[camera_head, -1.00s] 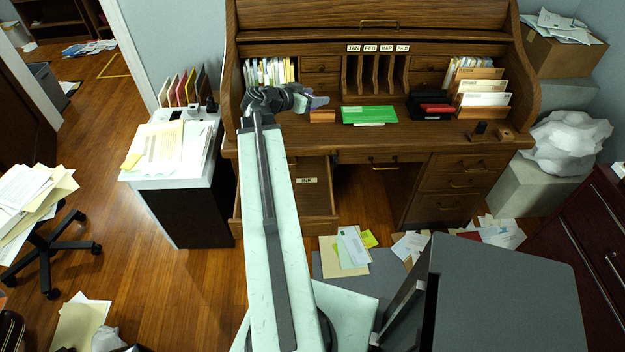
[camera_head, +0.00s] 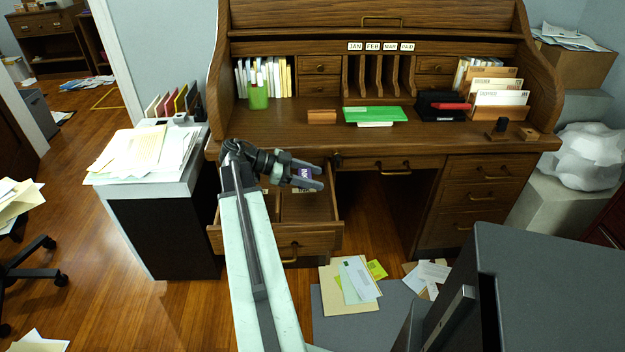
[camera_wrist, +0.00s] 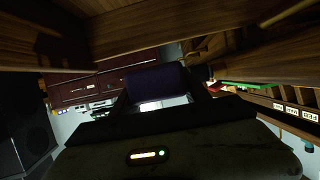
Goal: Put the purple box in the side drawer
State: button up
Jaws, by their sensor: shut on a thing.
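The purple box (camera_head: 306,173) is held between the fingers of my gripper (camera_head: 318,178) and is mostly hidden by them. In the wrist view the purple box (camera_wrist: 155,82) shows dark between the fingers, with a white label below it. The side drawer (camera_head: 322,238) is pulled out at the lower left of the wooden desk. My gripper appears over the open drawer, near the desk's front edge. Its exact height above the drawer cannot be told.
The desktop edge (camera_head: 420,150) lies just behind the gripper. A white cabinet with papers (camera_head: 150,150) stands left of the drawer. A green item (camera_head: 372,114) and a green cup (camera_head: 258,96) stand on the desk. Papers (camera_head: 352,282) lie on the floor.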

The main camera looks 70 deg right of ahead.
notch_tip(320, 180, down, 9)
jog(key=b, duration=0.8)
jog(key=shift+b, duration=0.35)
jog(key=shift+r, duration=0.1)
jog(key=o, duration=1.5)
jog(key=shift+w+r, duration=0.2)
jog(key=shift+w, duration=0.1)
jog(key=p+v, duration=0.3)
jog(key=v, duration=0.3)
jog(key=shift+w+a+r, duration=0.1)
jog(key=shift+w+a, duration=0.2)
jog(key=shift+w, duration=0.15)
